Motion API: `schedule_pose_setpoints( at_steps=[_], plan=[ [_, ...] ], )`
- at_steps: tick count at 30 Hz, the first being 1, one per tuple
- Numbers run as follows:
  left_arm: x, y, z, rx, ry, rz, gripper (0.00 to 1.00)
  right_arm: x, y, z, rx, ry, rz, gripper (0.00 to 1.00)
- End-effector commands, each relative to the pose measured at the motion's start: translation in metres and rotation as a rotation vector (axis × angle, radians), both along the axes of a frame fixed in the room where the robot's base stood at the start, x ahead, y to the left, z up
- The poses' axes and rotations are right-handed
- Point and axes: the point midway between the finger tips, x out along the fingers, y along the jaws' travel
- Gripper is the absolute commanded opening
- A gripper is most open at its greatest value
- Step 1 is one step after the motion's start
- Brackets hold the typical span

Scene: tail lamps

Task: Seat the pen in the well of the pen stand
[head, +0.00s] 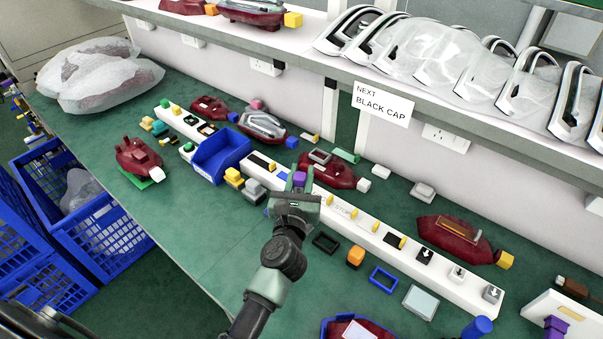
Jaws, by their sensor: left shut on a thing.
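My left gripper (298,192) is over the long white strip in the middle of the green bench. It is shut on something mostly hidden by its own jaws. A short purple piece (299,178) shows at its fingertips; it may be the top of the pen, but I cannot tell for sure. A purple upright piece (555,326) at the lower right edge may be the pen stand; it is partly cut off and its well cannot be made out. My right gripper is not in view.
The long white strip (340,208) carries several small blocks and switches. A blue bin (219,153), dark red lamps (455,240) and small coloured parts lie around it. A shelf (300,47) overhangs the back. Green bench is bare at the left front (190,235).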

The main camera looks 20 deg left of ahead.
Motion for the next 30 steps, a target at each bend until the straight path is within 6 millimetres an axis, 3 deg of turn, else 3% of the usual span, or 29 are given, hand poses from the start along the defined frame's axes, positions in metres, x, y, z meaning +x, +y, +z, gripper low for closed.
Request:
schedule_pose_setpoints(
  at_steps=[15,30],
  plan=[
    [0.0,0.0,-0.053,0.0,0.001,0.001,0.0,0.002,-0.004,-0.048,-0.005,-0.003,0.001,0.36],
    [0.0,0.0,-0.056,0.0,0.0,0.0,0.0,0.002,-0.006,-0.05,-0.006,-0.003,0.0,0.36]
  ],
)
